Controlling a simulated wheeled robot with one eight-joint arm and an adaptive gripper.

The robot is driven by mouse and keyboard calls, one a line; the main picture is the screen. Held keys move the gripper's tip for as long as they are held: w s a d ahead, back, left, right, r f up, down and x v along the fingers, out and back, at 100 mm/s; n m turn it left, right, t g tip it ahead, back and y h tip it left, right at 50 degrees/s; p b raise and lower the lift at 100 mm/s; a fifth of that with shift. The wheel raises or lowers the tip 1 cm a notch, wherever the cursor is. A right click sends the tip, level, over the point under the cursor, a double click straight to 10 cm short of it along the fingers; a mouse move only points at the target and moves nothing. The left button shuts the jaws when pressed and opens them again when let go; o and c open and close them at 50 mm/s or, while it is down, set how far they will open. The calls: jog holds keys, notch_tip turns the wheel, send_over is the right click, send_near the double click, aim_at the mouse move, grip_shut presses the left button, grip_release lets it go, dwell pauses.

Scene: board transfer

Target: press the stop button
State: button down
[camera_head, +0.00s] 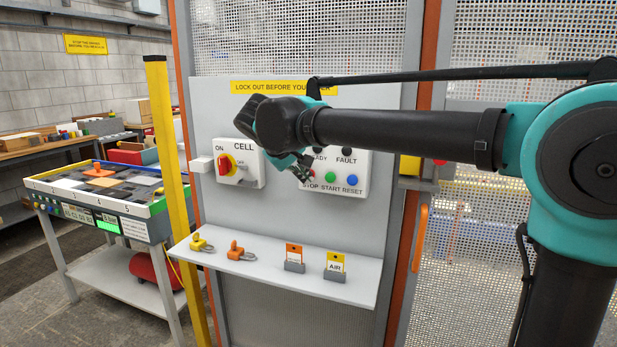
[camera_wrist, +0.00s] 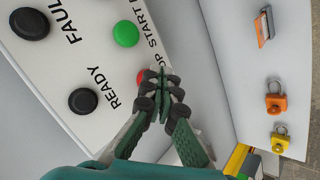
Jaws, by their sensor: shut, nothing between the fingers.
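My gripper (camera_head: 302,170) is shut with nothing between the fingers. Its tips are right in front of the stop button; I cannot tell whether they touch it. In the head view my arm and gripper hide the left part of the box.
The green start button (camera_head: 330,177) and blue reset button (camera_head: 352,180) are right of stop. A red-and-yellow cell switch (camera_head: 227,165) is on the left. Below, a shelf (camera_head: 265,276) carries padlocks and tags. A yellow post (camera_head: 172,190) stands left.

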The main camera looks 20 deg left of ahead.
jog(key=shift+s, duration=0.1)
jog(key=shift+s+a, duration=0.1)
jog(key=shift+s, duration=0.7)
jog(key=shift+s, duration=0.1)
jog(key=shift+s+a, duration=0.2)
jog(key=shift+s, duration=2.2)
